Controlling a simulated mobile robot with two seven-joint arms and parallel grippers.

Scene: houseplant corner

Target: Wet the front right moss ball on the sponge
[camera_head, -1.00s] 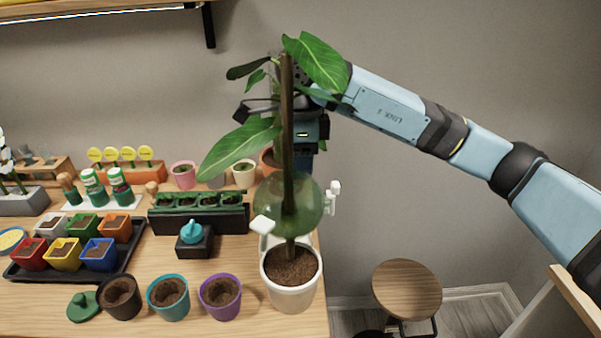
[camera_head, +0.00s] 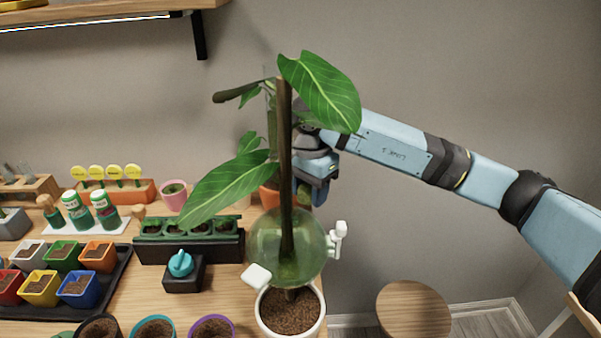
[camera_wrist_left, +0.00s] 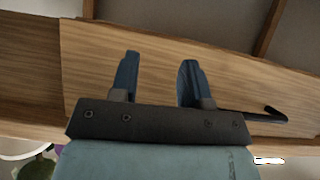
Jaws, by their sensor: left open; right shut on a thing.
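My right gripper (camera_head: 316,180) is behind the potted plant's stem, above the back right of the table. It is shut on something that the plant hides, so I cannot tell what. I cannot make out any moss ball or sponge for certain. A dark tray with several green-topped cells (camera_head: 190,246) stands in the middle of the table, left of the plant. A clear greenish glass globe (camera_head: 262,240) shows around the stem's line, right of that tray. My left gripper (camera_wrist_left: 160,72) is open and empty in the left wrist view, in front of a wooden surface.
The tall plant in a white pot (camera_head: 292,327) blocks the table's right side. A black box with a turquoise knob (camera_head: 181,265), coloured seedling pots (camera_head: 79,285) and shaker bottles (camera_head: 77,210) crowd the left. A round stool (camera_head: 413,310) stands right of the table.

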